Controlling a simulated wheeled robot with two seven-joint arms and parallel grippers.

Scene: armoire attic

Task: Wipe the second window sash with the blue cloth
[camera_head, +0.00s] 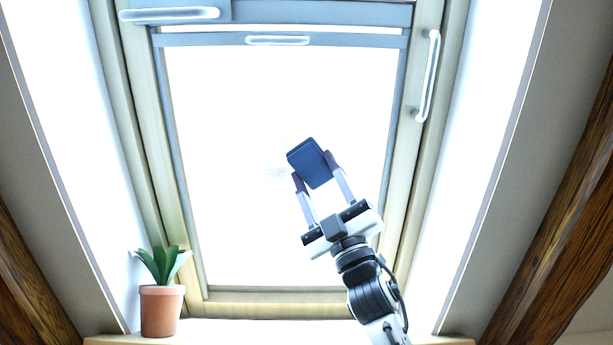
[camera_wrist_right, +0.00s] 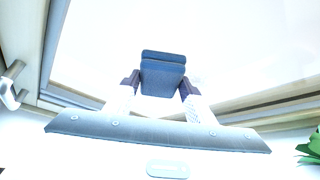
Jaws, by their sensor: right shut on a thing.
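The blue cloth (camera_head: 311,163) is a folded dark blue pad. My right gripper (camera_head: 314,174) is shut on it, with one finger on each side, in front of the bright glass of the window sash (camera_head: 220,120). The cloth (camera_wrist_right: 163,73) also shows between the fingers in the right wrist view. I cannot tell whether the cloth touches the glass. My left gripper is not in view.
A potted plant (camera_head: 161,308) stands on the sill at the lower left. A handle (camera_head: 428,76) is on the right of the frame, and bars (camera_head: 278,40) run along the top. Dark wooden beams (camera_head: 560,220) slope down at both sides.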

